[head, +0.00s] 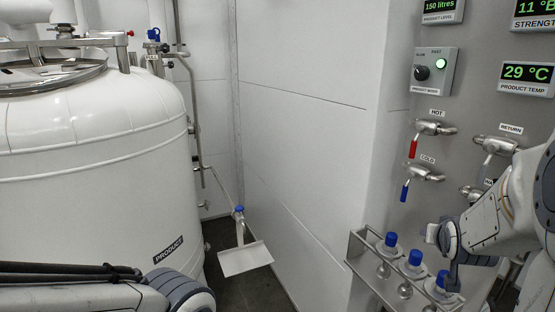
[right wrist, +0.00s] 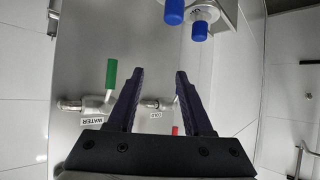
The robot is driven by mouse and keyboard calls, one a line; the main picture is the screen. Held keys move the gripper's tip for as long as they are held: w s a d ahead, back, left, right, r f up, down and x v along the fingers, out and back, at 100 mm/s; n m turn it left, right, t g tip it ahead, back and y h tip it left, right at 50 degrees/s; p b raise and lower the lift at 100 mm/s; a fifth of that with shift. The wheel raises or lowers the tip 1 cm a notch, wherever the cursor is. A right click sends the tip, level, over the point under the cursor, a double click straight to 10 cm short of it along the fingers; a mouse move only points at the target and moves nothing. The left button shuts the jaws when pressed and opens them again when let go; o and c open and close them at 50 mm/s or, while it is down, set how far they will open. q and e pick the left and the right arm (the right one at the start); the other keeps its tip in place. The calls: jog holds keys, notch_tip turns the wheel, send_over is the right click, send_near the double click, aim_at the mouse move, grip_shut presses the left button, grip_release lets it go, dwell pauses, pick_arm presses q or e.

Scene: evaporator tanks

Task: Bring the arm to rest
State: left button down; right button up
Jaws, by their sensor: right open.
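My right arm (head: 510,215) comes in from the right in the head view, bent in front of the grey control panel (head: 395,150). Its wrist end is close to the blue-capped bottles at the lower right. In the right wrist view my right gripper (right wrist: 160,73) is open, with nothing between its two dark fingers. Behind the fingers are a green valve handle (right wrist: 111,73) by a WATER label and a partly hidden red handle (right wrist: 175,131). My left arm shows only as a piece at the lower left of the head view; its gripper is not in view.
A metal rack (head: 356,246) holds bottles with blue caps (head: 390,239) beside my right wrist. Valves with red (head: 413,149) and blue (head: 405,193) handles stick out from the panel. A large white tank (head: 90,170) stands left. Open floor (head: 232,290) shows between.

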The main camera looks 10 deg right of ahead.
jog(key=s+a+f+n+g+y, duration=0.2)
jog(key=a+f+n+y, duration=0.1)
jog(key=a, duration=1)
jog(key=s+a+f+n+g+y, duration=0.1)
jog(key=s+a+f+n+y, duration=0.15)
jog(key=a, duration=1.05)
jog(key=s+a+f+n+g, duration=0.1)
jog(key=s+a+n+g, duration=0.2)
jog(key=s+a, duration=0.3)
jog(key=s+a+n+g+y, duration=0.1)
jog(key=s+a+n+g, duration=0.2)
jog(key=s, duration=1)
jog(key=a+n, duration=0.2)
jog(key=a, duration=0.1)
jog(key=shift+s+f+g, duration=0.35)
jog(key=shift+f+g, duration=0.05)
